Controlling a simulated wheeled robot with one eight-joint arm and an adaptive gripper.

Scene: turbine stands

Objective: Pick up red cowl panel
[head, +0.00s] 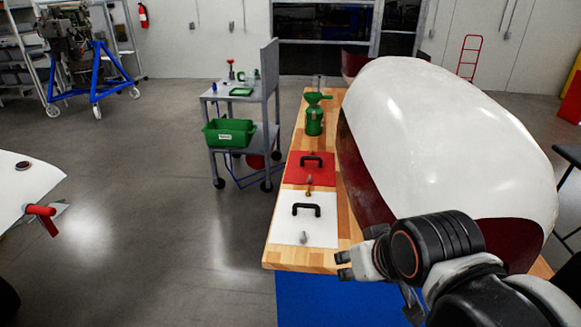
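The red cowl panel (295,174) lies flat on the wooden table, with a black handle standing on its top. A white panel (318,229) with a similar black handle lies just in front of it, close to its near edge. My gripper (341,265) is at the table's near edge, right of and nearer than the white panel, apart from both panels. Its fingers point left and look empty. The finger gap is too small to judge.
A large white and dark red cowl (440,120) fills the table's right side. A green container (314,120) stands behind the red panel. A grey cart (240,100) with a green bin (229,133) stands left of the wooden table (300,258). The floor at left is open.

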